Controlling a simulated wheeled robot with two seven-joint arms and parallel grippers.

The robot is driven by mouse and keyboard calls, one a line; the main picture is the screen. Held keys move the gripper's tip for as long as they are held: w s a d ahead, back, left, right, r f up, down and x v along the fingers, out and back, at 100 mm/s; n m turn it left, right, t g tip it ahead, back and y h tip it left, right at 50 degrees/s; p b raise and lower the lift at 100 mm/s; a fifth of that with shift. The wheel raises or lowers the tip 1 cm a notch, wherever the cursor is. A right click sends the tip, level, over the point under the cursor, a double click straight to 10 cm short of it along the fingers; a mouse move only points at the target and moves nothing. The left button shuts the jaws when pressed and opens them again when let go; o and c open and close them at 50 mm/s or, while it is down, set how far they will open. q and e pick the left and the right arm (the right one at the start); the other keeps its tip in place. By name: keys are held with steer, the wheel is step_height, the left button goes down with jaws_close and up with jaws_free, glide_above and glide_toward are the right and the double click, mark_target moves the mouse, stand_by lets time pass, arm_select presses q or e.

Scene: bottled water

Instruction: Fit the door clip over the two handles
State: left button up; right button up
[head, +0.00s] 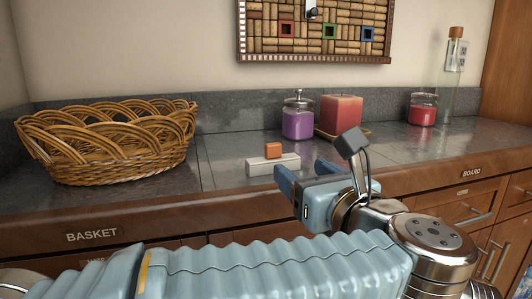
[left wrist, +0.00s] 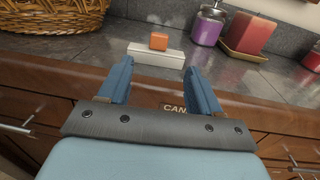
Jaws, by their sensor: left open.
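A small orange block, possibly the door clip (head: 273,151), rests on a low white block (head: 262,168) on the counter. Both also show in the left wrist view, the orange piece (left wrist: 158,41) on top of the white block (left wrist: 145,52). My left gripper (head: 304,175) is open and empty, in front of the white block near the counter's front edge; its two blue fingers point toward the block and do not touch it. Two upright metal handles (head: 499,264) show close together on the cabinet doors at the lower right. My right gripper is not in view.
A wicker basket (head: 105,145) stands at the left of the counter (head: 226,160). A purple candle jar (head: 298,120), a red candle (head: 340,115), a smaller red jar (head: 422,110) and a tall corked bottle (head: 449,75) stand behind and to the right.

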mark_target(275, 148)
arm_select(q)
steer(key=p+x, duration=0.1)
steer(key=x, duration=0.6)
steer(key=shift+w, duration=0.15)
steer(key=x, duration=0.1)
steer(key=p+x, duration=0.1)
steer(key=x, duration=0.1)
steer(key=p+x, duration=0.1)
steer(key=shift+w+a+r, duration=0.2)
steer(key=shift+r, duration=0.15)
steer(key=shift+w+a+f, duration=0.1)
steer(key=shift+w+a, duration=0.05)
steer(key=shift+w, duration=0.3)
steer(key=c, duration=1)
steer(key=shift+c, duration=0.2)
